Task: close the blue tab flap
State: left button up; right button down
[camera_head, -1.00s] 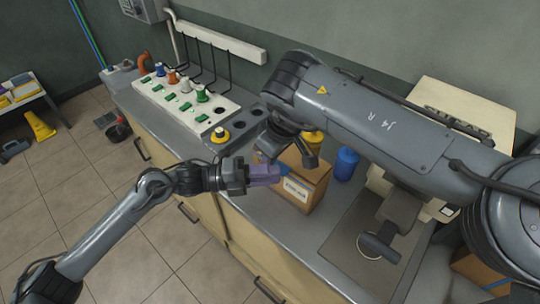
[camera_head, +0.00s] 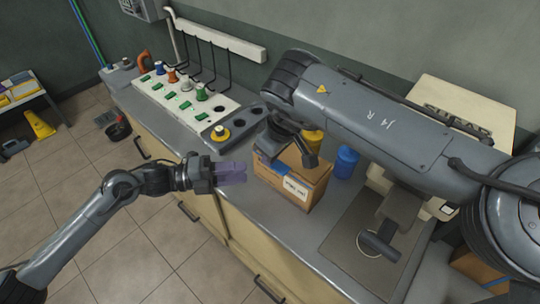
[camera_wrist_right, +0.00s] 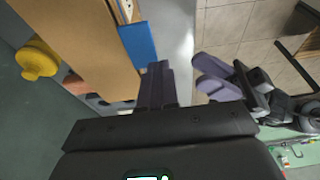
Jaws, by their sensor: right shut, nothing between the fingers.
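A cardboard box (camera_head: 312,182) with a white label stands on the grey counter, partly hidden by my right arm. My right gripper (camera_wrist_right: 157,85) is shut and empty, close beside the box edge and near the flap. Whether it touches the flap cannot be told. My left gripper (camera_head: 238,172) is open and empty, left of the box and apart from it; it also shows in the right wrist view (camera_wrist_right: 208,75).
A blue container (camera_head: 346,162) and a yellow one (camera_head: 313,138) stand close behind the box. The counter's front edge runs below my left gripper.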

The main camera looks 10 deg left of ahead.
pick_arm(q)
jog(key=w+a+r+n+t+y, duration=0.2)
jog(key=w+a+n+t+y, duration=0.1)
jog(key=w+n+t+y, duration=0.5)
jog(key=s+f+n+g+y, duration=0.2)
jog(key=s+f+n, duration=0.5)
jog(key=s, duration=0.5)
jog(key=s+a+f+n+g+y+p, duration=0.1)
jog(key=s+f+n+g+y, duration=0.2)
jog(key=s+f+n, duration=0.4)
jog(key=s+a+f+n+g+y, duration=0.1)
jog(key=s+f+n+g+y, duration=0.2)
jog(key=s, duration=1.3)
notch_tip(320, 180, down, 5)
jog(key=n+g, duration=0.2)
jog(key=n, duration=0.2)
jog(key=shift+s+n+p, duration=0.3)
jog(key=shift+s, duration=0.1)
pick_arm(e)
jog(key=shift+s+f, duration=0.1)
jog(key=shift+f, duration=0.15)
pick_arm(q)
jog(key=shift+r, duration=0.15)
pick_arm(e)
jog(key=shift+r, duration=0.1)
